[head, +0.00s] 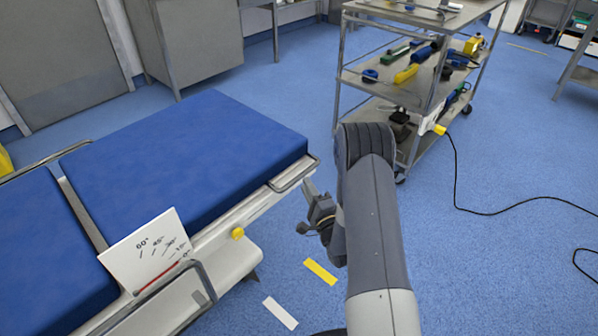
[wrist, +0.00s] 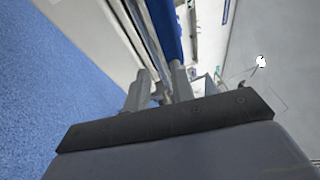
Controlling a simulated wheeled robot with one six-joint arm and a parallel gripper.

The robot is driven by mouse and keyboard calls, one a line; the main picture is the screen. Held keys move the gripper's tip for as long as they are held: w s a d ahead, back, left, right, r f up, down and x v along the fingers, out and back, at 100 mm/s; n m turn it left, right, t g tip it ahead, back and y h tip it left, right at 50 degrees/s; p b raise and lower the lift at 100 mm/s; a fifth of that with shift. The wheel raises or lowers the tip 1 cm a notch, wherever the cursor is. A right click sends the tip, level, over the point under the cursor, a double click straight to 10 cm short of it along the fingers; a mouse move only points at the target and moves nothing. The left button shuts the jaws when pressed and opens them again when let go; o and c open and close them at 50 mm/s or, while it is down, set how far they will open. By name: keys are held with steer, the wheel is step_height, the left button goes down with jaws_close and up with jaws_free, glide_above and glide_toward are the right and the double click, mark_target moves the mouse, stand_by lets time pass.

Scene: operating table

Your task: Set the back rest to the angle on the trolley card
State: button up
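The back rest appears to be the large blue padded panel (head: 190,150), lying about flat on the operating table. A white angle plate (head: 150,250) at the table's near side carries marks from 60° down to 0°, with a red pointer along the lowest marks. A metal loop handle (head: 296,173) sits at the panel's near right corner. My gripper (head: 309,186) is just right of this handle; contact cannot be told. In the wrist view my gripper's fingers (wrist: 160,88) stand apart, close to a rail and a blue pad edge (wrist: 165,30). No readable trolley card shows.
A trolley (head: 345,75) with several tools stands at the back right. A black cable (head: 490,212) trails from it over the floor. Yellow (head: 320,271) and white (head: 280,313) strips mark the floor.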

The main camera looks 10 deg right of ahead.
steer(key=b+x, duration=0.1)
steer(key=x, duration=0.6)
steer(key=shift+c, duration=0.5)
jaws_close()
